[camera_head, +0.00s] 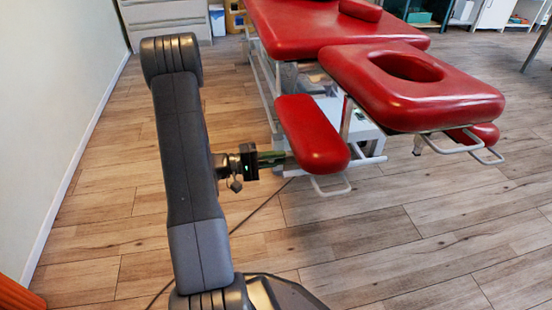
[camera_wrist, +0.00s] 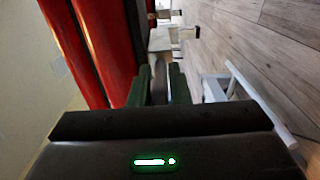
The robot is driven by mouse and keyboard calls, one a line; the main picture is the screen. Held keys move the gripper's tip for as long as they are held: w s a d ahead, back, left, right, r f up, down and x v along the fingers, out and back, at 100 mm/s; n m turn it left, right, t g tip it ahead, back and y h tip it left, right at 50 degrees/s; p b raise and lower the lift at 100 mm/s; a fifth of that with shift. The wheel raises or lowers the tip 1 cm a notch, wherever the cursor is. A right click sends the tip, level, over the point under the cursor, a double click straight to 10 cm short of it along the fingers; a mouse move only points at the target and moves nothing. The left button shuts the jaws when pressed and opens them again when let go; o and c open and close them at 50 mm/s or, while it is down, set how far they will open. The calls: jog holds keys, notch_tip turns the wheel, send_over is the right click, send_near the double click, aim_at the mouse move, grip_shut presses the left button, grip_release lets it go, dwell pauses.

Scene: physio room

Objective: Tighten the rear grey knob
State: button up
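The treatment table (camera_head: 340,25) is red with a pale metal frame. My gripper (camera_head: 284,158) reaches right, level, with its green fingers at the left side of the lower red armrest pad (camera_head: 312,135). In the wrist view my gripper (camera_wrist: 160,82) has its two green fingers apart, with a dark grey knob-like part (camera_wrist: 160,80) between them. I cannot tell whether the fingers press on it. In the head view this part is not distinguishable, and the fingertips are close to the pad and frame.
The face-hole headrest (camera_head: 440,98) juts out to the right. A white bar loop (camera_head: 331,188) hangs below the armrest pad; a pale tube (camera_wrist: 255,95) shows right of the fingers. A cable (camera_head: 262,205) lies on the wooden floor. Floor in front is mostly clear; a wall stands left.

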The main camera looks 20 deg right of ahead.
jog(key=shift+o, duration=1.4)
jog(key=shift+a, duration=0.1)
jog(key=p+v, duration=0.3)
jog(key=v, duration=1)
jog(key=shift+w+a+p, duration=0.15)
jog(key=shift+a+p, duration=0.15)
jog(key=shift+p, duration=0.05)
jog(key=b+x, duration=0.3)
jog(key=x, duration=1.1)
jog(key=shift+b, duration=0.35)
jog(key=shift+a, duration=0.15)
